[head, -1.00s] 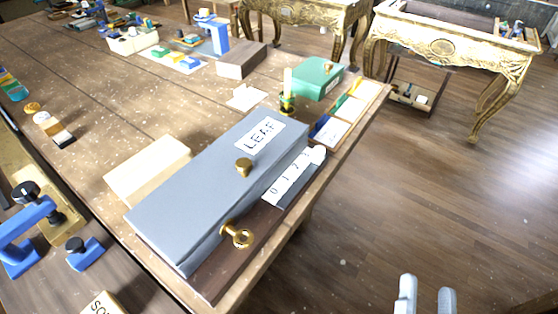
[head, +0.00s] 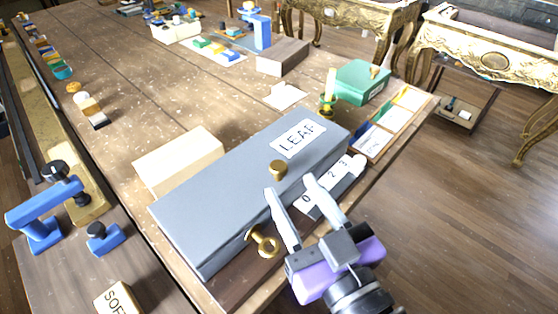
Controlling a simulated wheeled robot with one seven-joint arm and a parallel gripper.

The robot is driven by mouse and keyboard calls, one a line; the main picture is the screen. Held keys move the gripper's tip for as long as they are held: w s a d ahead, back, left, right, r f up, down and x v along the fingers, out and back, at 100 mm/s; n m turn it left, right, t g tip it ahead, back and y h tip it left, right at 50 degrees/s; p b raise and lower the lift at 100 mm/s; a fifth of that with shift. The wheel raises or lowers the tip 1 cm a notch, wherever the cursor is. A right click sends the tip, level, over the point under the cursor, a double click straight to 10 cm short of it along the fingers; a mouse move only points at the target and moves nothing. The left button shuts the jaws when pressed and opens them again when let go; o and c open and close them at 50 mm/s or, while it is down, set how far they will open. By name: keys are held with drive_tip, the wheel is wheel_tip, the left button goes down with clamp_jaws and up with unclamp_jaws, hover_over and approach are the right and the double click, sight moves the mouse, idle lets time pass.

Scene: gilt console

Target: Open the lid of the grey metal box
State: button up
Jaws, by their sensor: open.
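The grey metal box (head: 215,205) lies closed on the wooden workbench in the head view, with a white label reading LEAF (head: 299,139) on its lid. A round brass knob (head: 278,168) stands on the lid. The fingers hide part of the box's front edge.
A white numbered strip (head: 339,173) lies along the box's front right. A pale wooden block (head: 178,160) sits behind the box. A green box (head: 361,83), a candle holder (head: 327,104) and a card tray (head: 403,120) stand beyond its right end. Blue clamps (head: 104,238) are at left.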

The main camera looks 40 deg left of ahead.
sight(282, 172)
drive_tip(key=p+x, duration=0.1)
drive_tip(key=x, duration=0.5)
drive_tip(key=shift+w+a, duration=0.15)
drive_tip(key=shift+a, duration=0.15)
clamp_jaws()
idle(1.1)
